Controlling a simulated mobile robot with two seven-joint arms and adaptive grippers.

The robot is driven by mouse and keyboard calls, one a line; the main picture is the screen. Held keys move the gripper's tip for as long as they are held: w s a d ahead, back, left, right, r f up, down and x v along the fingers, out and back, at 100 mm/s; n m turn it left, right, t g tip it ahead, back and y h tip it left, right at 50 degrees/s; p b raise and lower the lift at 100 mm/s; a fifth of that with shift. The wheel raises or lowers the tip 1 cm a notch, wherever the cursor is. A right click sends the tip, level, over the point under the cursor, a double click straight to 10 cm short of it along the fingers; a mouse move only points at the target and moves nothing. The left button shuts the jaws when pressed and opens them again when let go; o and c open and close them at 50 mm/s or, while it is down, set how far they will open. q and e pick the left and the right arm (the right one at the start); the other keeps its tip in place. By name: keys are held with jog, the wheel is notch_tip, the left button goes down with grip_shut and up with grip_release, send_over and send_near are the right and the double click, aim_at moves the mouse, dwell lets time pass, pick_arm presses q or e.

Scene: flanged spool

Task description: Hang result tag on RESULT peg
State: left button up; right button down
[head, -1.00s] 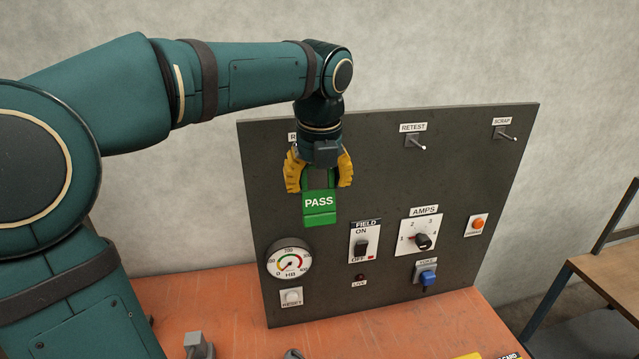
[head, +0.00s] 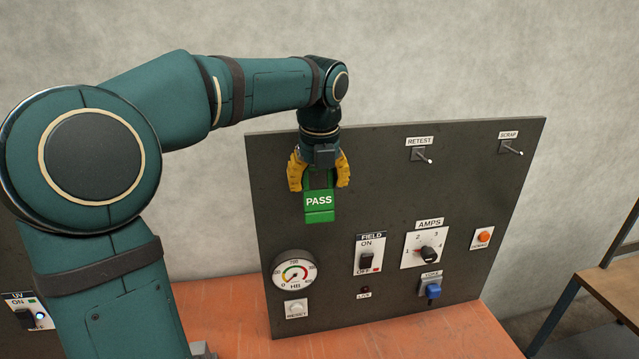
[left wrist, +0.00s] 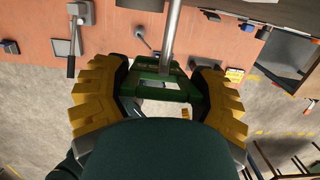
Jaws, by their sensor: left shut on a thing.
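The green result tag (head: 319,207), marked PASS, hangs upright in my left gripper (head: 319,183), in front of the upper left of the dark panel. The yellow fingers are shut on its upper frame. In the left wrist view the tag's green frame (left wrist: 158,84) sits between the fingers (left wrist: 158,92). A grey metal rod (left wrist: 173,38), apparently the RESULT peg, comes down from the top to the frame; I cannot tell if it passes through the opening. In the head view my wrist and gripper hide the RESULT peg and label. My right gripper is out of view.
The panel (head: 400,185) stands on an orange bench (head: 230,310). The RETEST peg (head: 424,157) and SCRAP peg (head: 514,149) are bare. Below are a gauge (head: 294,272), FIELD switch (head: 367,258), AMPS knob (head: 428,254) and blue switch (head: 432,289).

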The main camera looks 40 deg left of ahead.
pick_arm(q)
jog(key=shift+w+a+p, duration=0.35)
jog(key=shift+w+a, duration=0.35)
jog(key=shift+a, duration=0.2)
jog(key=shift+w+a+f+p, duration=0.3)
jog(key=shift+a+f+p, duration=0.05)
jog(key=shift+a+p, duration=0.1)
jog(key=o, duration=1.1)
jog(key=shift+o, duration=0.2)
jog(key=r, duration=0.4)
jog(key=d+r, duration=0.1)
jog(key=r, duration=0.3)
jog(key=s+r, duration=0.1)
jog(key=r, duration=0.2)
jog(key=shift+d+r, duration=0.25)
jog(key=shift+r, duration=0.15)
jog(key=shift+s, duration=0.1)
